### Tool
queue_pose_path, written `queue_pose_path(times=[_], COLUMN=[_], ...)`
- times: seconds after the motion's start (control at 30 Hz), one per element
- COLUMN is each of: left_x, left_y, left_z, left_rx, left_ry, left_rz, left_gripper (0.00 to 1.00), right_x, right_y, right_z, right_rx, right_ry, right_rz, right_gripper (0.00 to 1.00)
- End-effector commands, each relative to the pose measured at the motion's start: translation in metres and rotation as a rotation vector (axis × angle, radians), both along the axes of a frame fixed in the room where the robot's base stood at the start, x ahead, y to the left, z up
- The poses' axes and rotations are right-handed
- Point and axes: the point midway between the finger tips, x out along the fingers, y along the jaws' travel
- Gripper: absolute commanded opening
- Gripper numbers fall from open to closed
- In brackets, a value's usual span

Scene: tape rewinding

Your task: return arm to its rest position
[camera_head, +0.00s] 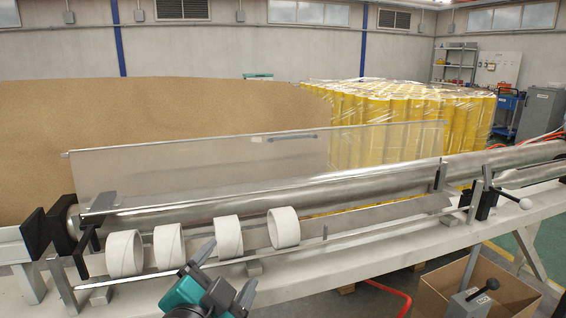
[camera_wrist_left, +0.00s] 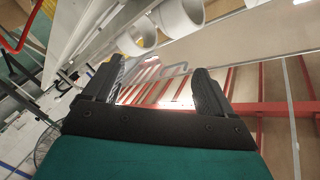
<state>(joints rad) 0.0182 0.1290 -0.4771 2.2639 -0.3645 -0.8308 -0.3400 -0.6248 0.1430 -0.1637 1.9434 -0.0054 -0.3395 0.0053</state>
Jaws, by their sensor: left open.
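My left gripper (camera_head: 226,271) is at the bottom centre of the head view, with a teal body and grey fingers. Its fingers (camera_wrist_left: 157,84) stand apart and empty in the left wrist view. Several white tape cores (camera_head: 168,246) are on the machine in a row, just behind and above the gripper in the head view. Two of the cores (camera_wrist_left: 180,17) show at the top of the wrist view, apart from the fingers. My right gripper is in neither view.
The machine has a long metal roller (camera_head: 270,195) and a clear panel (camera_head: 240,163). Wrapped yellow rolls (camera_head: 400,110) stand behind. Red bars (camera_wrist_left: 270,108) show beyond the fingers.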

Motion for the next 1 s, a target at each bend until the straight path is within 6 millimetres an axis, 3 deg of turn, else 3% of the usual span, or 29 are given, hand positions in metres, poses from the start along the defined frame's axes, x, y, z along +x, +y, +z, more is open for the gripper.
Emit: queue_pose_path(times=[0.03,0.1,0.23,0.4,0.67,1.0], left_x=[-0.014,-0.037,-0.087,-0.147,-0.231,-0.192], left_y=[0.019,0.041,0.072,0.095,0.119,0.109], left_z=[-0.035,-0.077,-0.134,-0.177,-0.210,-0.238], left_rx=[-0.057,-0.132,-0.235,-0.312,-0.381,-0.439], left_ry=[0.148,0.334,0.619,0.877,1.184,1.013], left_rz=[0.054,0.127,0.251,0.378,0.548,0.463], left_gripper=[0.85,0.85,0.85,0.85,0.85,0.85], right_x=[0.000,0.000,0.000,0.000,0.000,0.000], right_y=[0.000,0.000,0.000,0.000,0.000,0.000], right_z=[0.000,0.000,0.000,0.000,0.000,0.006], right_rx=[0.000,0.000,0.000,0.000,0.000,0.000], right_ry=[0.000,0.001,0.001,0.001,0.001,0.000], right_rz=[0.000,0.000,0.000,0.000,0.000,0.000], right_gripper=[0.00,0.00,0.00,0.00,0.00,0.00])
